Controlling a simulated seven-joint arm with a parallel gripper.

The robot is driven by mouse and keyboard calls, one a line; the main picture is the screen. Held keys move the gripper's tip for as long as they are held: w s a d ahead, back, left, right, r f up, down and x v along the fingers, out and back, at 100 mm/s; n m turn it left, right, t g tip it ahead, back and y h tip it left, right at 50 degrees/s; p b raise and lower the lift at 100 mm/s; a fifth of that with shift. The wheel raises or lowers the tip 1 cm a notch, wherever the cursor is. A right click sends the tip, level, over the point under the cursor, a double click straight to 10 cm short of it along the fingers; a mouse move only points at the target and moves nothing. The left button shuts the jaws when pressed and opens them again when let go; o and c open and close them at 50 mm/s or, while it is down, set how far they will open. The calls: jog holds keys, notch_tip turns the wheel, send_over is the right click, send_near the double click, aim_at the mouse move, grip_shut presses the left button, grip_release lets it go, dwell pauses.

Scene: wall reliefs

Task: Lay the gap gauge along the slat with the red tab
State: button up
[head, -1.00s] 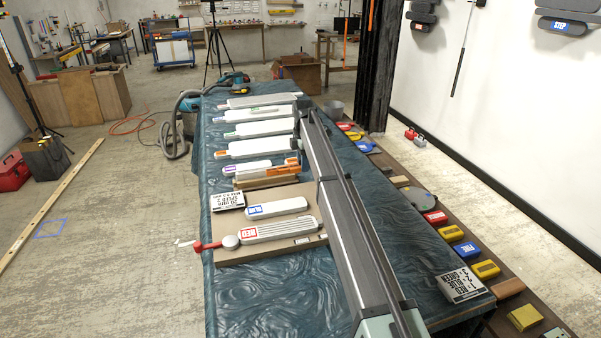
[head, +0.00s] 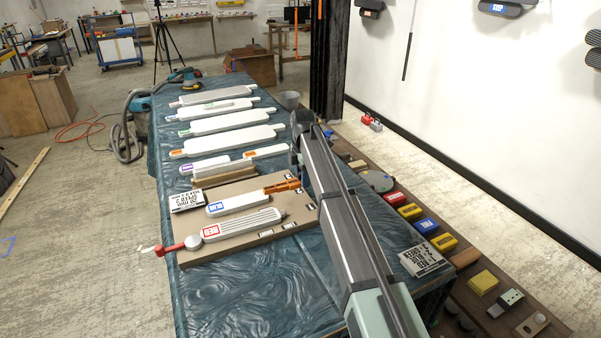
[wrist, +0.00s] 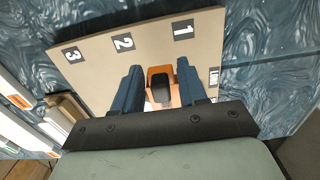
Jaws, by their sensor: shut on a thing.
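My gripper (wrist: 160,84) shows two blue fingers in the wrist view, shut on an orange piece with a dark block on it, apparently the gap gauge (wrist: 160,70). In the head view the orange gauge (head: 283,187) is by the right end of the white slat with the blue tab (head: 240,203); my arm hides the gripper. The white ribbed slat with the red tab (head: 243,225) lies nearer on the tan board (head: 200,255). Whether the gauge touches anything is unclear.
Several white slats (head: 222,122) lie farther back on the blue-draped table. A printed card (head: 186,200) lies at the board's left and another (head: 425,260) at the table's right. Coloured blocks (head: 425,226) line the right side. The front cloth is clear.

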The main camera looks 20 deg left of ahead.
send_over(302, 201)
jog(key=shift+d+f, duration=0.1)
jog(key=shift+f, duration=2)
jog(key=shift+f, duration=1.8)
jog(key=o, duration=1.1)
jog(key=shift+o, duration=0.2)
jog(key=shift+r, duration=0.1)
